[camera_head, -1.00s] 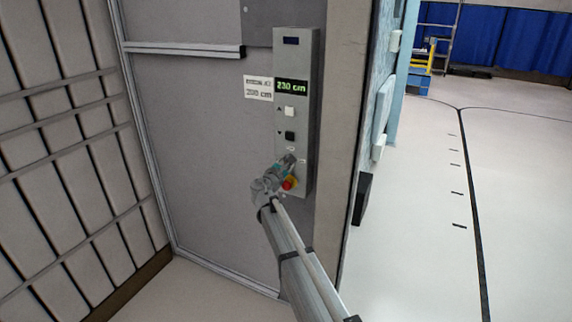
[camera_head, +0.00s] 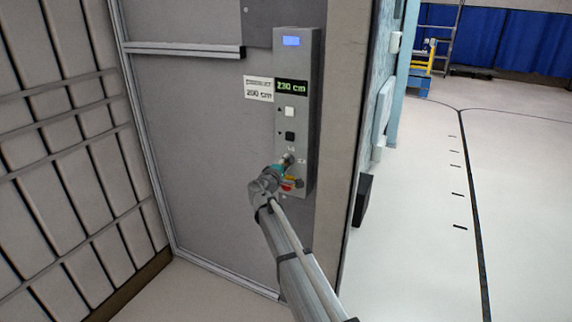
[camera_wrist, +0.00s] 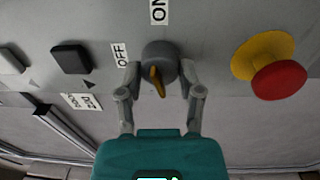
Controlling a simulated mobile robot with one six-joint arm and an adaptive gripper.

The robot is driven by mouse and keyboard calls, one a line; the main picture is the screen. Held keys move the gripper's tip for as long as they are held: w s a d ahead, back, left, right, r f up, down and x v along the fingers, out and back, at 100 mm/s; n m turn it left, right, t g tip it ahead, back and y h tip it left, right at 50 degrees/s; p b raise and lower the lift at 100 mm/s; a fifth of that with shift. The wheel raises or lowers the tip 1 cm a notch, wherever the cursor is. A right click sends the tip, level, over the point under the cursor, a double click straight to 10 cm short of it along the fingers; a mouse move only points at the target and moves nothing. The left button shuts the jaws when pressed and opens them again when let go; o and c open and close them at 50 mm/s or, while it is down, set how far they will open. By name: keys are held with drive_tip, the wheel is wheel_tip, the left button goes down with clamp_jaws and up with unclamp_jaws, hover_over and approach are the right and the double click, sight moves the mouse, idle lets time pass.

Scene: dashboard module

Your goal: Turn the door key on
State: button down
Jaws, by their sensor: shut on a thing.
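The door key (camera_wrist: 156,84) is a small gold-yellow piece in a round grey key switch (camera_wrist: 160,56) in the wrist view. It lies roughly in line with the ON label (camera_wrist: 158,10) and crosswise to the OFF label (camera_wrist: 120,54). My gripper (camera_wrist: 161,70) has one finger on each side of the switch and is shut on it. In the head view my gripper (camera_head: 284,168) is at the lower part of the grey control panel (camera_head: 311,120) and hides the key. The panel's top indicator (camera_head: 291,41) is lit blue.
A red emergency button (camera_wrist: 279,80) on a yellow base sits right of the key in the wrist view. A black button (camera_wrist: 71,58) is to the left. A green display (camera_head: 292,86) reads 230 cm. Open floor (camera_head: 420,230) lies to the right.

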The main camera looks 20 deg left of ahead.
drive_tip(key=shift+m, duration=1.7)
drive_tip(key=shift+c, duration=1.3)
unclamp_jaws()
drive_tip(key=shift+n, duration=0.4)
